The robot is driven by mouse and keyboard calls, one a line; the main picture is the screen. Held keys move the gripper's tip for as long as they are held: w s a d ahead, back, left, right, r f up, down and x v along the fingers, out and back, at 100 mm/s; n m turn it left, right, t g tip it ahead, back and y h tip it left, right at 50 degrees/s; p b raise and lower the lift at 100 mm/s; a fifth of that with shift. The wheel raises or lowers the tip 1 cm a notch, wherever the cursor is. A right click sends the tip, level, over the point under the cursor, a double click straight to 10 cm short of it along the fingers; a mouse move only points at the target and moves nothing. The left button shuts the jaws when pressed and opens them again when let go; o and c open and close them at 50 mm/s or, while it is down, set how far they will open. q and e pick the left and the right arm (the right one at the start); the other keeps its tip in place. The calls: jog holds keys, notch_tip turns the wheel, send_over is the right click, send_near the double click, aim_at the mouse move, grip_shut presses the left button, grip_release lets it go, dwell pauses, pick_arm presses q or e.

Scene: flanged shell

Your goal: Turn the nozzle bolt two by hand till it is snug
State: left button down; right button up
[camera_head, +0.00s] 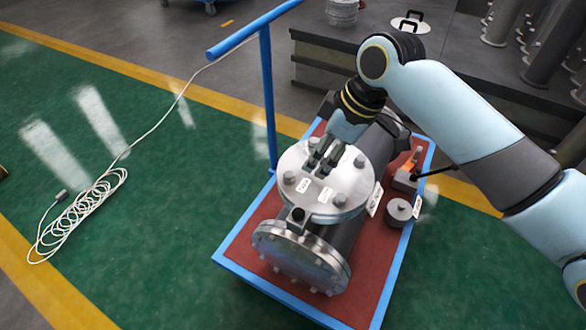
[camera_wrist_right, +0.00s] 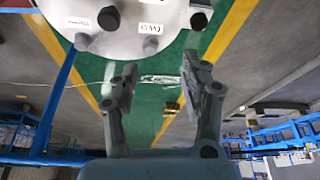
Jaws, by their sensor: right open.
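The flanged shell (camera_head: 340,235) lies on a cart. Its round silver nozzle cover (camera_head: 312,203) faces up and carries several bolt heads, among them a left one (camera_head: 289,177), a front right one (camera_head: 340,200) and a right one (camera_head: 360,160). Small white tags sit on the cover, too small to read, so I cannot tell which bolt is two. My right gripper (camera_head: 318,166) is over the cover, fingers apart. In the right wrist view the open fingers (camera_wrist_right: 162,88) hold nothing; the cover (camera_wrist_right: 130,38) with bolts is at the top. My left gripper is not in view.
The cart has a red top (camera_head: 245,228) and a blue frame with a handle (camera_head: 248,31). A grey round weight-like part (camera_head: 399,211) and an orange-and-grey item (camera_head: 407,178) sit at its right. A coiled white cable (camera_head: 80,213) lies on the green floor.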

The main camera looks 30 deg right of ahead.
aim_at(290, 174)
jog(key=shift+n+y, duration=0.3)
jog(key=shift+n, duration=0.2)
jog(key=w+f+b, duration=0.1)
jog(key=w+f, duration=0.1)
jog(key=f, duration=0.1)
jog(key=w+a+f+b, duration=0.1)
jog(key=w+f, duration=0.1)
jog(key=f, duration=0.1)
jog(key=w+a+f, duration=0.1)
jog(key=w+f, duration=0.1)
jog(key=f, duration=0.1)
jog(key=shift+a+f+b, duration=0.25)
jog(key=shift+f+b, duration=0.05)
jog(key=shift+b, duration=0.1)
grip_shut()
